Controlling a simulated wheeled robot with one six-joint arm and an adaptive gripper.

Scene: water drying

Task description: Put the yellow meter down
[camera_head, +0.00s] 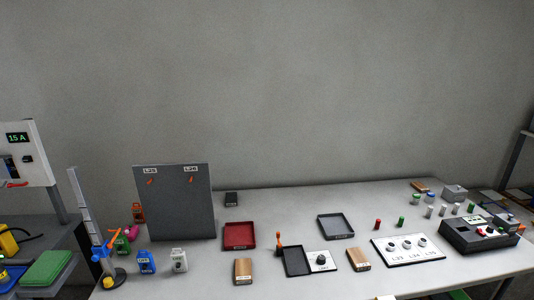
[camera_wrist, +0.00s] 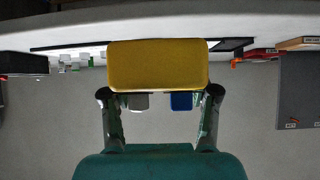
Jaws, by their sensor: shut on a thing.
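The yellow meter (camera_wrist: 158,65) shows in the wrist view as a plain yellow block between the fingertips. My gripper (camera_wrist: 160,96) is shut on it, with one finger at each side. The meter hides part of what lies beyond it. The wrist picture looks upside down, with the pale table top (camera_wrist: 150,15) along its upper edge; I cannot tell whether the meter touches it. My gripper does not show in the head view.
The white table (camera_head: 300,205) bears a dark upright panel (camera_head: 175,202), a red tray (camera_head: 239,236), a dark tray (camera_head: 335,227), a white board with knobs (camera_head: 408,250) and a black box (camera_head: 478,237). Bare table shows at the back middle.

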